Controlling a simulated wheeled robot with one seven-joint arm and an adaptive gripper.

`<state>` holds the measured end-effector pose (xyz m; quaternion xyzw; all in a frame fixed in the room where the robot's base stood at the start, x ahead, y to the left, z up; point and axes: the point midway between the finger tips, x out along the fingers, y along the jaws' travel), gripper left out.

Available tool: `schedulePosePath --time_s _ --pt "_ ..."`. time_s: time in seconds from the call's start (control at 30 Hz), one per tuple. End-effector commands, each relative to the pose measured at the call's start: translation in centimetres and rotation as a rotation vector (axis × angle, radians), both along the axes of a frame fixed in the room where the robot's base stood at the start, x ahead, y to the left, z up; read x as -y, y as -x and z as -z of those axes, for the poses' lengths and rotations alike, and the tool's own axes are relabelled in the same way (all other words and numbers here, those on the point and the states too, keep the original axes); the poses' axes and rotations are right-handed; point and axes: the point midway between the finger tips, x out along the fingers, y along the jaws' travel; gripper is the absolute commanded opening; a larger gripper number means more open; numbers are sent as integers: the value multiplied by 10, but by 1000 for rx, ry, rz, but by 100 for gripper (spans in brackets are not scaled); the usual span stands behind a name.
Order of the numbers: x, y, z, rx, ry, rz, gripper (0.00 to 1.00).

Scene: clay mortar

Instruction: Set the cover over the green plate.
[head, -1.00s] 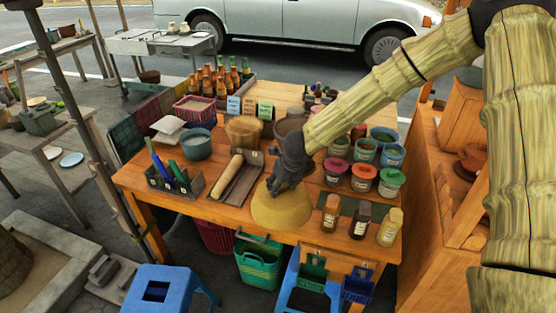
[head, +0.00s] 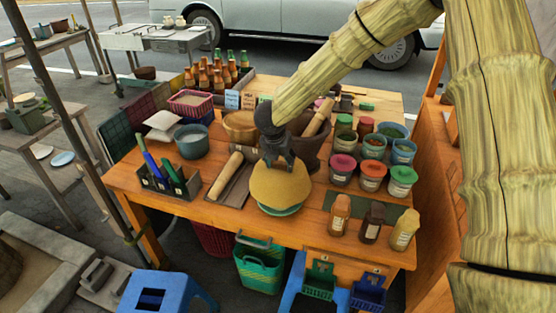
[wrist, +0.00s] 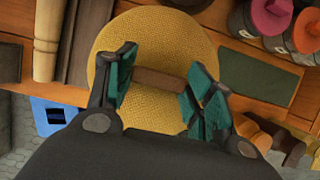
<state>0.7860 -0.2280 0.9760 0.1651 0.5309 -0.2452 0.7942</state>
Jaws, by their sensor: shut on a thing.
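The cover (head: 281,182) is a yellow woven dome, and it fills the middle of the wrist view (wrist: 150,45). My gripper (head: 277,163) is above it. In the wrist view, my gripper's teal fingers (wrist: 160,80) are shut on the cover's brown bar handle (wrist: 158,84). The green plate (head: 281,211) is near the table's front edge. Only its front rim shows below the cover in the head view; the rest is hidden. The cover sits over the plate and a little toward the back. I cannot tell whether they touch. The plate is hidden in the wrist view.
A rolling pin on a tray (head: 230,190) lies left of the cover. A dark mortar with its pestle (head: 318,118) stands close behind. Lidded jars (head: 372,178) and several bottles (head: 374,221) stand to the right. A dark green mat (head: 345,203) lies beside them.

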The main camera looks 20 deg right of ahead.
Motion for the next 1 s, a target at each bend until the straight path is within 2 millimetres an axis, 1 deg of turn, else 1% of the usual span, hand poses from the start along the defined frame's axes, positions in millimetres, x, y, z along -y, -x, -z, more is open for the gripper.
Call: schedulePosePath --time_s 0.03,0.1,1.0 --pt "0 0 6 0 0 -1 11" --pt "0 0 11 0 0 -1 11" --pt "-3 -1 78 0 0 -5 11"
